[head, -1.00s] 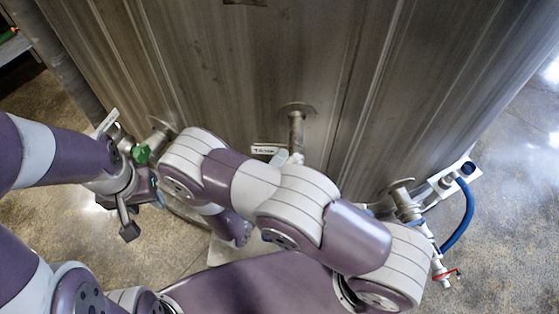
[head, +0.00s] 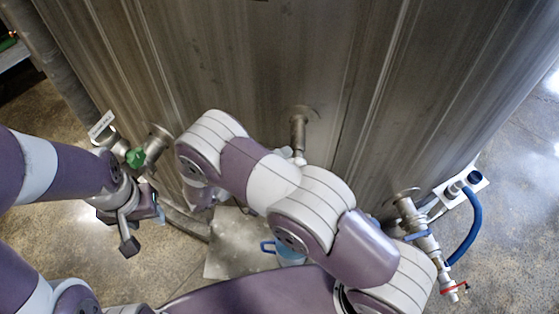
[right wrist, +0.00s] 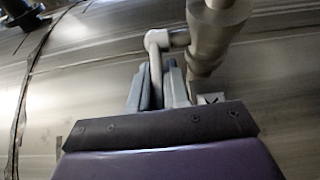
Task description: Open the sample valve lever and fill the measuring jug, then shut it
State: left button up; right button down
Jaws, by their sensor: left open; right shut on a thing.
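The sample valve lever (right wrist: 156,55) is a grey bent rod beside a pipe valve body (right wrist: 206,40) in the right wrist view. My right gripper (right wrist: 160,85) is shut on the lever's lower part. In the head view my right arm hides this gripper and most of the valve; the central pipe (head: 298,125) shows above the arm. The measuring jug (head: 290,258) is pale with a blue handle, low in the middle and partly behind my right arm; its fill cannot be seen. My left gripper (head: 150,207) is open and empty at the left, below a green-handled valve (head: 135,157).
The tank wall (head: 200,60) fills the back. A light grey plate (head: 235,258) lies on the floor around the jug's left side. Open floor lies at the far right.

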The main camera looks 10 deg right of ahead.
jog(key=shift+r+g, duration=0.1)
jog(key=shift+g, duration=0.2)
jog(key=c, duration=1.2)
grip_release()
jog(key=shift+d, duration=0.1)
jog(key=shift+w+d, duration=0.1)
jog(key=shift+d, duration=0.05)
